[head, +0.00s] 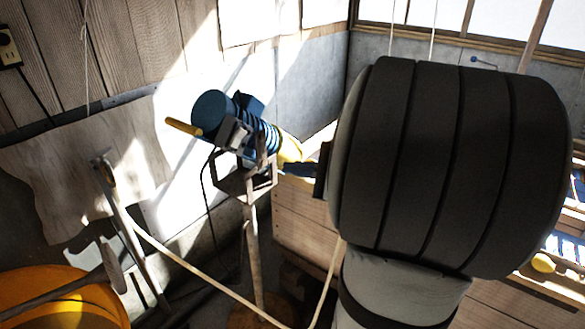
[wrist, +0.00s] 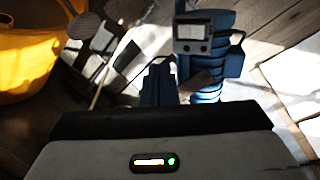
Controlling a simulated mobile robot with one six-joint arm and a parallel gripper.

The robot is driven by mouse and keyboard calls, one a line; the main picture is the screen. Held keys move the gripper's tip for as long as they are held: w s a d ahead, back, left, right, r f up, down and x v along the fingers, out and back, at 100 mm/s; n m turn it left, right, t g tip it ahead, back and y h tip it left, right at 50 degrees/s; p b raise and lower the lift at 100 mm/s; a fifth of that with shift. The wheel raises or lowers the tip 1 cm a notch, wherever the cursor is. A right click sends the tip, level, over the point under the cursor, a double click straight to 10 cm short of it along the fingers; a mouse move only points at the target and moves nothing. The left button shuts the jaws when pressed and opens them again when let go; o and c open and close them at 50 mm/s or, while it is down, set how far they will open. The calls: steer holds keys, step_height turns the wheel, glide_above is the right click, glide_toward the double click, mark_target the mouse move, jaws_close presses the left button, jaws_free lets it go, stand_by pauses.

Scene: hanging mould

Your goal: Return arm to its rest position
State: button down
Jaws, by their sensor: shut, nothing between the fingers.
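My gripper (wrist: 158,72) shows in the wrist view as blue fingers standing up from the wrist housing, together and empty. In the head view its blue end (head: 300,169) sticks out to the left from behind my large dark arm link, which hides most of the wrist. A blue ribbed device (head: 240,118) with a yellow handle is mounted on a metal stand, just up and left of the gripper. The same device shows in the wrist view (wrist: 205,45), right of the fingers. I cannot tell the exact gap between them.
A yellow tub (head: 70,300) is at the lower left, also in the wrist view (wrist: 28,55). A thin metal stand (head: 252,250) carries the device. A pale hose (head: 200,278) loops across the front. A wooden-plank box (head: 305,225) stands behind. Walls close in the corner.

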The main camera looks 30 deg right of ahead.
steer(key=s+a+f+n+g, duration=0.3)
steer(key=a+n+g, duration=0.1)
steer(key=a, duration=0.2)
steer(key=s+a+f+n+g, duration=0.2)
steer(key=a+f+n+g, duration=0.15)
steer(key=a, duration=0.35)
steer(key=s+f+n+g+h, duration=0.2)
steer(key=s+n+h, duration=0.5)
steer(key=n, duration=0.5)
steer(key=shift+s+a+f+h, duration=0.2)
steer(key=shift+a+f+h, duration=0.1)
steer(key=shift+h, duration=0.7)
steer(key=shift+g, duration=0.25)
